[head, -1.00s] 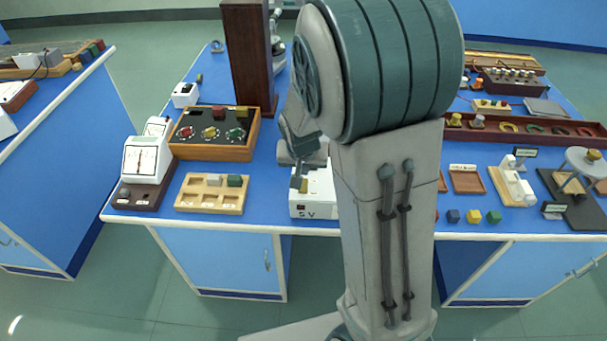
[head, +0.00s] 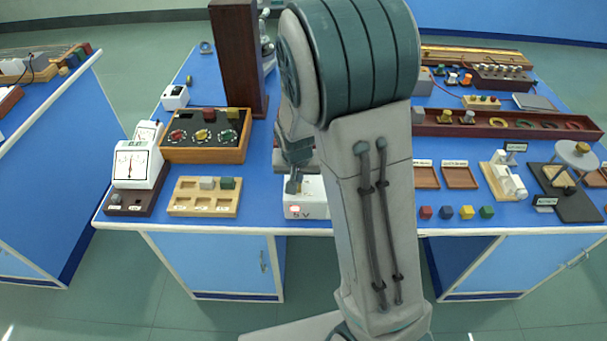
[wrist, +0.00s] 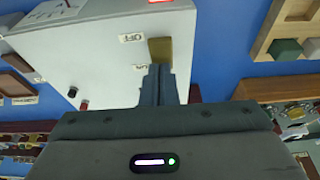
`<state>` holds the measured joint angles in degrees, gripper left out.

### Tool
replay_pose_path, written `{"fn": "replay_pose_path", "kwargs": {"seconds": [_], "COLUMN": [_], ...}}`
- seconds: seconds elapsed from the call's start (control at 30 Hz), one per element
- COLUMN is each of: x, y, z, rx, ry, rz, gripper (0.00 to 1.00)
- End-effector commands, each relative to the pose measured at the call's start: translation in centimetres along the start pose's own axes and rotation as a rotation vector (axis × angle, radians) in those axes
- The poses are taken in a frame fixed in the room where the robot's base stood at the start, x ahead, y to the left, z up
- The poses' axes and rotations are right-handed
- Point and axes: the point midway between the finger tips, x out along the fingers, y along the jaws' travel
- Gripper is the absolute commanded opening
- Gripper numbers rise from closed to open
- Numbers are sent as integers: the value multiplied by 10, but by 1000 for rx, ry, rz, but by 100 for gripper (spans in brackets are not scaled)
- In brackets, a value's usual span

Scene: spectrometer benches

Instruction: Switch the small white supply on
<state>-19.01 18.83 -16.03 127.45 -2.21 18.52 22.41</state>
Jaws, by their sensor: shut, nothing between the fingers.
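The small white supply (head: 313,191), marked 5 V, stands at the front edge of the middle bench. A small red light (head: 294,209) glows on its front; a red glow (wrist: 160,1) also shows at the top of the wrist view. In the wrist view its white top (wrist: 95,55) carries a brass-coloured switch lever (wrist: 160,50) between an OFF label (wrist: 130,37) and another small label (wrist: 139,68). My gripper (wrist: 165,70) is shut and empty, its tips right at the lever; I cannot tell whether they touch. In the head view my gripper (head: 293,186) is over the supply, partly hidden by my arm.
A wooden tray with blocks (head: 205,197) and an analogue meter (head: 138,163) stand to the left. A dark panel with dials (head: 203,135) is behind them. Several coloured cubes (head: 466,212) lie to the right. Red and black terminals (wrist: 78,98) rise from the supply's top.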

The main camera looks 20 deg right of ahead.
Motion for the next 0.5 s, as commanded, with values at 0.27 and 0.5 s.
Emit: {"fn": "replay_pose_path", "kwargs": {"seconds": [0.27, 0.5], "x": [1, -2], "y": [-1, -1], "z": [4, 16], "rx": [-6, -7], "ry": [-4, -7], "rz": [3, 4], "gripper": [0, 0]}}
